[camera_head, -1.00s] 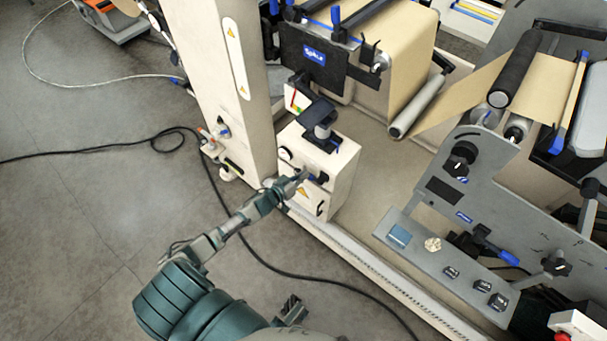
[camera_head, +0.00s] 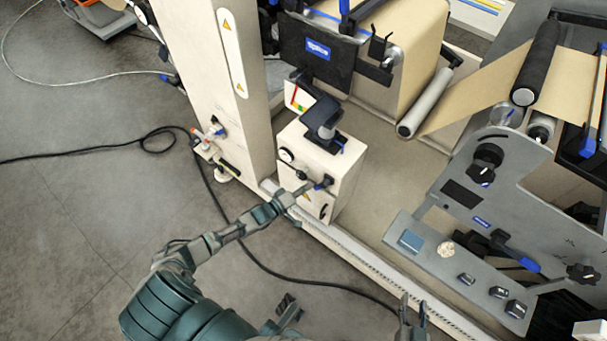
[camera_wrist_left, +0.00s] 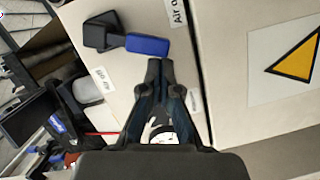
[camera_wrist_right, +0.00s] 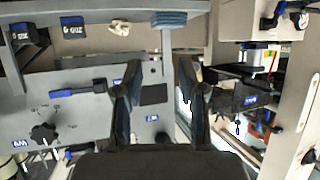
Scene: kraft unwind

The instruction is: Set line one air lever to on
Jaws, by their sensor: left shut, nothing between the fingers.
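The air lever, a black knob with a blue handle (camera_wrist_left: 147,45), sits on the cream box's front panel; its handle points right in the left wrist view. It also shows small in the head view (camera_head: 324,183). A label beginning "Air o" (camera_wrist_left: 178,12) is beyond the handle's end, partly cut off; a second label (camera_wrist_left: 103,80) lies below the knob, its text hard to read. My left gripper (camera_wrist_left: 160,65) is shut and empty, its tips just below the handle's end; contact is unclear. My right gripper (camera_wrist_right: 158,68) is open and empty, away from the lever.
The cream box (camera_head: 345,178) stands beside a tall cream column (camera_head: 205,80) and carries a warning triangle (camera_wrist_left: 298,58). A black cable (camera_head: 255,262) runs over the open floor at left.

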